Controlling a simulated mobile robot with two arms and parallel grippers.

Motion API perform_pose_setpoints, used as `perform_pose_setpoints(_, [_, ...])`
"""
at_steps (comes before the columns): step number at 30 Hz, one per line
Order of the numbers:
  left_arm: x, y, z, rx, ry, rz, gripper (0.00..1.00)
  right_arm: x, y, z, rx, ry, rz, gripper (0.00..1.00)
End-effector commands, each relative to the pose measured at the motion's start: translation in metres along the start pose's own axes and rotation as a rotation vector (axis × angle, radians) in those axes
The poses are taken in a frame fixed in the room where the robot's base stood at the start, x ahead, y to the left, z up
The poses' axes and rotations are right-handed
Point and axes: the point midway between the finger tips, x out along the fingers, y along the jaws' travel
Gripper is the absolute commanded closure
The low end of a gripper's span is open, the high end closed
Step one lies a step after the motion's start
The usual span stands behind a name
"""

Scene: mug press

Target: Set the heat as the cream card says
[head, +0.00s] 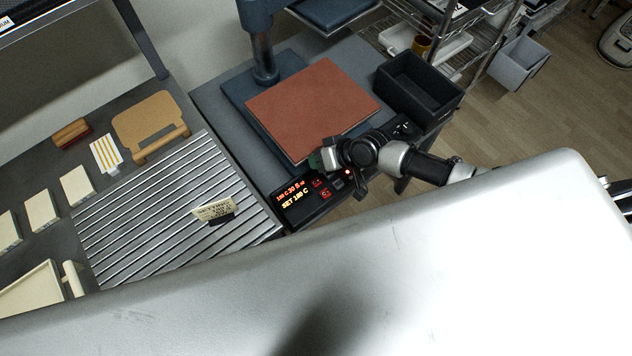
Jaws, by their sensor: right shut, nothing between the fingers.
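The heat control box (310,202) is black and sits at the front edge of the press bench. Its lit display has a small orange line above a larger yellow line that seems to read "SET 180 C"; the last digit is unsure. Two red buttons (322,189) and a dark one sit right of the display. The cream card (215,209) stands tilted on the ribbed metal surface; its print is too small to read surely. My right gripper (319,160) is shut and empty, just behind the buttons; contact cannot be told. My left gripper is out of view.
The press's reddish-brown pad (313,105) lies behind the box. A black open bin (418,86) stands right of it. The ribbed metal surface (150,215) is left, with cream blocks (76,185) and a tan board (150,118) beyond. My own white body hides the foreground.

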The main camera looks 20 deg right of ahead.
Motion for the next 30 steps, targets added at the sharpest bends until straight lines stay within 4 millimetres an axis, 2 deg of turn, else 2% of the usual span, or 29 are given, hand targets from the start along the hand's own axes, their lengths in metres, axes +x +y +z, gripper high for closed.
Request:
perform_pose_setpoints(1, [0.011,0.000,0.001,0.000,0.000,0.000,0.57,0.009,0.006,0.006,0.000,-0.001,0.000,1.00])
perform_pose_setpoints(13, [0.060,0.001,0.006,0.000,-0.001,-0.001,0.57,0.046,0.034,0.033,-0.001,0.001,0.000,1.00])
perform_pose_setpoints(30, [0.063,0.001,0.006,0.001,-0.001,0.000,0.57,0.049,0.036,0.036,-0.001,0.000,0.000,1.00])
